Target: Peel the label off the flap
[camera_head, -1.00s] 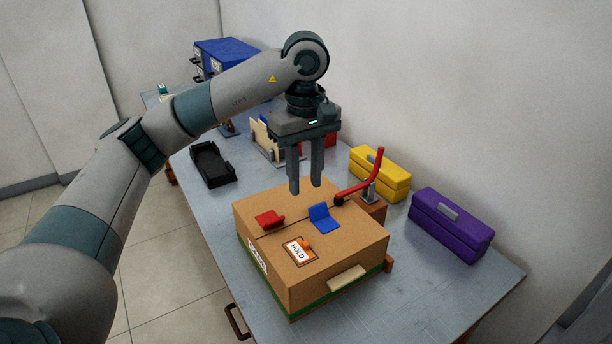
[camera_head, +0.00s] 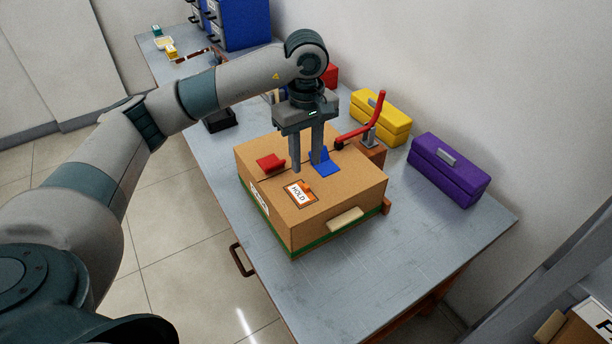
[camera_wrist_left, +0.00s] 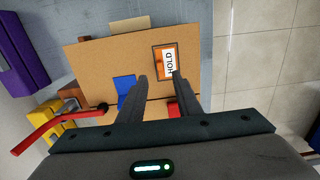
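A HOLD label (camera_head: 299,193), white with an orange tab, lies on the top flap (camera_head: 337,188) of a cardboard box. It also shows in the left wrist view (camera_wrist_left: 168,61), just beyond the fingertips. My left gripper (camera_head: 307,167) points down over the box top, between a red tab (camera_head: 270,163) and a blue tab (camera_head: 322,163), behind the label. Its fingers are apart with nothing between them. Whether the fingertips touch the box, I cannot tell. In the left wrist view my left gripper (camera_wrist_left: 158,76) is also open. My right gripper is in neither view.
A red lever (camera_head: 375,118) stands behind the box, near a yellow case (camera_head: 380,115) and a purple case (camera_head: 449,168). Blue drawers (camera_head: 240,22) stand at the back. The table (camera_head: 400,245) is bare in front of the box and to its right.

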